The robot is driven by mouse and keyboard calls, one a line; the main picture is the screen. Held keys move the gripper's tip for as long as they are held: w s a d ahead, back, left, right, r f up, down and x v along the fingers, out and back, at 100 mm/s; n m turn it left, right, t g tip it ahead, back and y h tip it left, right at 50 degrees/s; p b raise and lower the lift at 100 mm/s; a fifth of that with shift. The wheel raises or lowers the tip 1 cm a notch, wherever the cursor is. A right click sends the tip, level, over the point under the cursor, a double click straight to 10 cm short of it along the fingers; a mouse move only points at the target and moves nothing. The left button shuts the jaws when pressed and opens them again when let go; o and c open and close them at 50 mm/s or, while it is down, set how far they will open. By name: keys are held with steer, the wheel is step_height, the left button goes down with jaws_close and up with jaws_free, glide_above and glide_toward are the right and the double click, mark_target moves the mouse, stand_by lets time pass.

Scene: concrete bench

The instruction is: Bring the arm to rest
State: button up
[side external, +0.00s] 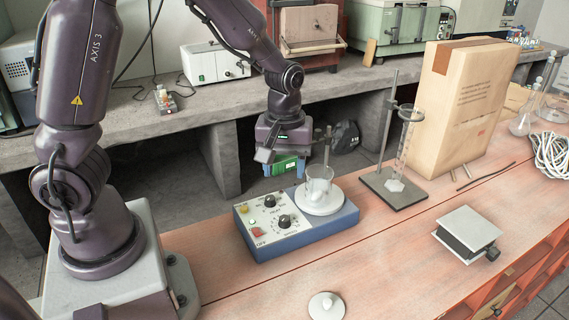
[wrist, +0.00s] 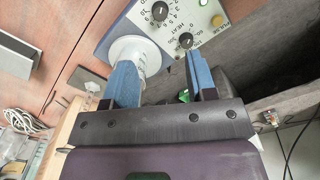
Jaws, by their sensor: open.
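My gripper (side external: 288,165) hangs at the end of my arm, pointing down, beside the back edge of the bench near the hotplate stirrer. In the wrist view my gripper (wrist: 162,75) has its two blue fingers apart, with nothing held between them. The stirrer (side external: 300,226) is a blue and white box with knobs and a round white plate. A glass beaker (side external: 319,181) stands on that plate. In the wrist view the stirrer's panel (wrist: 180,22) is at the top, and the left finger partly covers the round plate (wrist: 128,50).
A stand with a glass cylinder (side external: 405,150), a tall cardboard package (side external: 462,105) and a small lab jack (side external: 468,232) are to the right. A white lidded piece (side external: 327,305) lies at the front. The front-left bench is mostly clear. A concrete shelf (side external: 150,125) runs behind.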

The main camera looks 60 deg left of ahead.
steer(key=shift+r, duration=0.1)
stand_by(0.3)
steer(key=s+d+r+m+t, duration=0.3)
steer(key=s+r+m+t, duration=0.2)
steer(key=s+r+m, duration=0.6)
step_height(320, 180, up, 5)
steer(key=shift+s+r+t, duration=0.1)
steer(key=shift+s+t, duration=0.2)
steer(key=shift+s, duration=0.75)
